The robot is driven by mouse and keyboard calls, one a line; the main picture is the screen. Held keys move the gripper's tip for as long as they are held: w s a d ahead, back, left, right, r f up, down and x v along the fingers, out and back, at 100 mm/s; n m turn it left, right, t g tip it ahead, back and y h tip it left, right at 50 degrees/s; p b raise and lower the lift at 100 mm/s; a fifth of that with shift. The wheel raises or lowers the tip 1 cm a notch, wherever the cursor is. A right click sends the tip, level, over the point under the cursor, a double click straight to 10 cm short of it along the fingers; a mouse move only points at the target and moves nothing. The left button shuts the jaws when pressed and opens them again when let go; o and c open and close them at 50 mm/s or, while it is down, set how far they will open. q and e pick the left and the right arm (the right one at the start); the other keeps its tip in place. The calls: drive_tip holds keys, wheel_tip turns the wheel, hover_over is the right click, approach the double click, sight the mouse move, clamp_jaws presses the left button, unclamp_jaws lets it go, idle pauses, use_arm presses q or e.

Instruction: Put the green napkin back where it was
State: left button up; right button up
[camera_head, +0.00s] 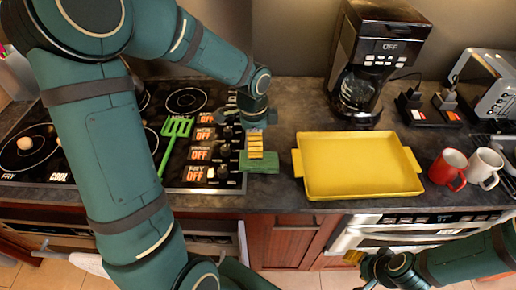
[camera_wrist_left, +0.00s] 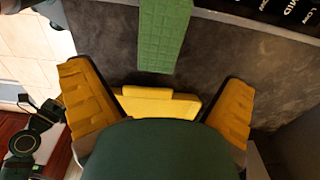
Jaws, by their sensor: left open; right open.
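The green napkin (camera_head: 229,184) lies flat on the counter beside the stove, its front end near the counter's front edge. It also shows in the left wrist view (camera_wrist_left: 165,35) as a textured green strip. My right gripper (camera_head: 357,267) is open and empty, low in front of the counter.
A yellow tray (camera_head: 361,190) lies right of the napkin, with bare counter between. A red mug (camera_head: 447,168) and a white mug (camera_head: 484,166) stand right of it. A coffee maker (camera_head: 374,65) stands behind. A green slotted spatula (camera_head: 174,135) lies on the stove (camera_head: 88,172).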

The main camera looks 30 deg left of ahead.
use_arm(q)
drive_tip(key=shift+a+r, duration=0.1)
drive_tip(key=shift+r, duration=1.45)
